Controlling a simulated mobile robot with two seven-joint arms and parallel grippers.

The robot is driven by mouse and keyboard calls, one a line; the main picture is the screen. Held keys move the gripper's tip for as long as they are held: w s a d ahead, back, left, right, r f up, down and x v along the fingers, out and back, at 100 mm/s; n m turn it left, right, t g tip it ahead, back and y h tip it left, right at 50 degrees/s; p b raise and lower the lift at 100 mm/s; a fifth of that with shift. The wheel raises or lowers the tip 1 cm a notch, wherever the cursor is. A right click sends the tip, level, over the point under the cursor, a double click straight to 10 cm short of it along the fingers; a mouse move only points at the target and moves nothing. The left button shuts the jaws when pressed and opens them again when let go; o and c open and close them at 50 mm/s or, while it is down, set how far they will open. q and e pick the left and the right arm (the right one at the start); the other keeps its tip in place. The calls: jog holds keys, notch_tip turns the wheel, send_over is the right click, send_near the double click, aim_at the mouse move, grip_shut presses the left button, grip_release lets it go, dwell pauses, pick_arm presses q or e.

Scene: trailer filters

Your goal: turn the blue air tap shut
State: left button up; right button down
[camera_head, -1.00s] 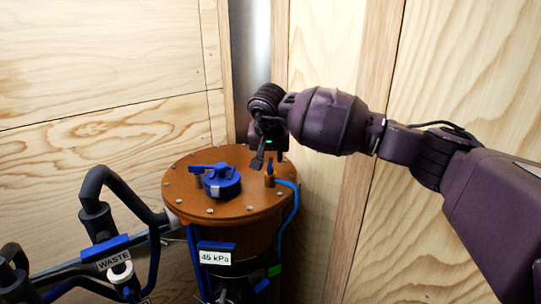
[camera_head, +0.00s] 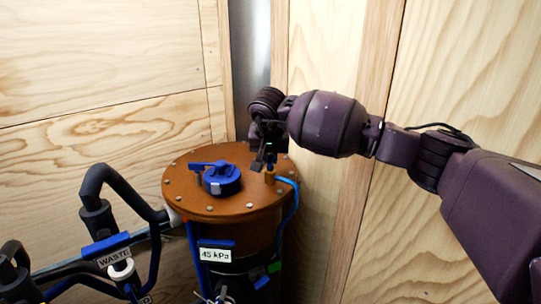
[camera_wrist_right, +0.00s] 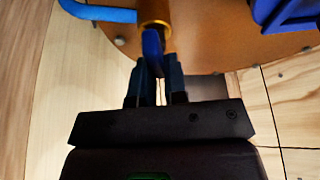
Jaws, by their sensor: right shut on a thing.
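The blue air tap shows in the right wrist view as a small blue handle (camera_wrist_right: 152,45) on a brass fitting (camera_wrist_right: 155,14). The brass fitting (camera_head: 269,176) stands near the right edge of the orange-brown vessel lid (camera_head: 215,207), with a blue hose (camera_head: 294,203) leaving it. My right gripper (camera_head: 264,164) reaches down from above to the fitting. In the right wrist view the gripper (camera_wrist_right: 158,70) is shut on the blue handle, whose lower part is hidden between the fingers. My left gripper is not in view.
A larger blue knob (camera_head: 221,179) sits mid-lid, left of my right gripper. A "45 kPa" label (camera_head: 215,256) is on the vessel's front. Dark pipes (camera_head: 116,189) and a blue "WASTE" handle (camera_head: 106,245) stand at left. Wooden walls (camera_head: 325,60) rise close behind.

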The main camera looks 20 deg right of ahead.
jog(key=shift+m, duration=0.3)
jog(key=shift+m+b, duration=0.5)
jog(key=shift+d+m+g+h+b, duration=0.1)
jog(key=shift+m+g+h+b, duration=0.3)
jog(key=shift+m, duration=0.5)
jog(key=m+h, duration=0.1)
jog(key=m, duration=0.1)
jog(key=shift+s+d+m+g+b, duration=0.1)
jog(key=shift+m+g+b, duration=0.2)
jog(key=m+g, duration=0.1)
jog(key=m, duration=0.1)
jog(key=shift+s+r+m+h, duration=0.1)
jog(key=shift+m+h, duration=0.2)
jog(key=shift+m, duration=0.1)
jog(key=m, duration=0.1)
jog(key=m+g, duration=0.1)
jog(key=m, duration=0.1)
jog(key=m+g, duration=0.1)
jog(key=m, duration=0.1)
jog(key=shift+s+d, duration=0.15)
jog(key=shift+s, duration=0.15)
jog(key=shift+s+m+g+p, duration=0.15)
jog(key=shift+m+g+p, duration=0.4)
jog(key=shift+m, duration=1.45)
jog(key=shift+g, duration=0.25)
